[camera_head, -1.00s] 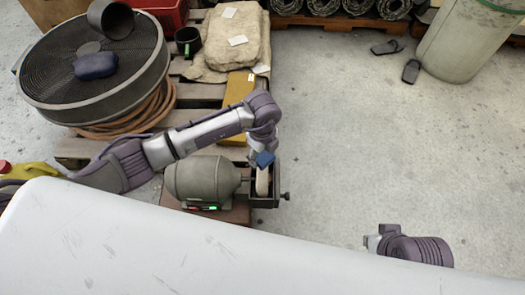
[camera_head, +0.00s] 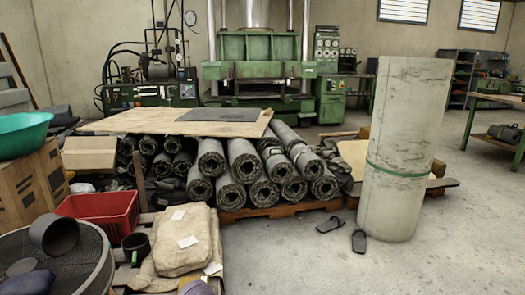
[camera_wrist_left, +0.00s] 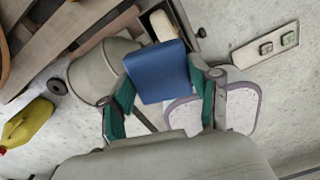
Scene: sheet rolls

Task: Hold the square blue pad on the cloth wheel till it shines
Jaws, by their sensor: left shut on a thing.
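In the left wrist view my left gripper (camera_wrist_left: 160,78) is shut on the square blue pad (camera_wrist_left: 158,68), with a green finger at each side of it. The cream cloth wheel (camera_wrist_left: 162,24) shows just past the pad's far edge, partly hidden by it. I cannot tell whether pad and wheel touch, or whether the wheel turns. The grey polisher motor (camera_wrist_left: 98,70) is to the left of the pad. The head view shows neither pad nor wheel; a small purple part of my arm shows at its bottom edge. My right gripper is not in view.
In the head view, rubber rolls (camera_head: 240,165) lie stacked at the back and a tall pale roll (camera_head: 402,150) stands at right. A red crate (camera_head: 100,212) and a beige sack (camera_head: 180,240) are at front left. The floor at front right is clear. The wrist view shows a yellow can (camera_wrist_left: 27,124).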

